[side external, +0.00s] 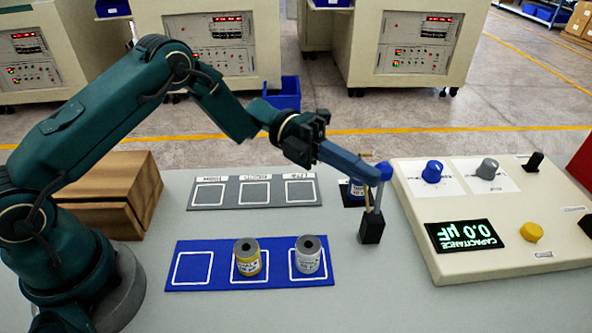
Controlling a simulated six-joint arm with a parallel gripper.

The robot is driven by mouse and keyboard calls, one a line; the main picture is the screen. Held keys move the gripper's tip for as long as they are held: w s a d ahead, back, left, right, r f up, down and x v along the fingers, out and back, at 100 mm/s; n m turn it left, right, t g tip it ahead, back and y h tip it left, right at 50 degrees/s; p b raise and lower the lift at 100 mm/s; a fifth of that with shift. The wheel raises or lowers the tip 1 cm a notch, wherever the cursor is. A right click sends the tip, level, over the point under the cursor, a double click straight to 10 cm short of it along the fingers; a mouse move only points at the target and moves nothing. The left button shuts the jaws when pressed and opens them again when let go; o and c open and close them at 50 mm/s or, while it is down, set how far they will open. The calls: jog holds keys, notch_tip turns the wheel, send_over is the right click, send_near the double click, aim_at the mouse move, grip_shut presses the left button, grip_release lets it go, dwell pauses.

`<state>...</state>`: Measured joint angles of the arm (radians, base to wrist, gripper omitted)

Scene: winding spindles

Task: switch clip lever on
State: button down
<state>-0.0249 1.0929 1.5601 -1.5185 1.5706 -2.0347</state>
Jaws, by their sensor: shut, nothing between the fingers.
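A small black block (372,228) stands on the table left of the cream panel.
The cream panel (465,268) carries knobs, a black switch (535,160) and a display (465,236) reading 0.0 µF. A grey mat (230,204) with outlined squares is empty.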

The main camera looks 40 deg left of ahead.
jog(key=shift+w+a+f, duration=0.35)
jog(key=shift+w+a, duration=0.2)
jog(key=shift+w+a+f, duration=0.3)
jog(key=shift+w+a, duration=0.2)
dwell(0.4)
jog(key=s+a+f, duration=0.2)
jog(key=s+a, duration=0.2)
jog(key=a, duration=0.4)
jog(key=shift+a+f, duration=0.15)
jog(key=shift+f, duration=0.15)
jog(key=shift+s, duration=0.1)
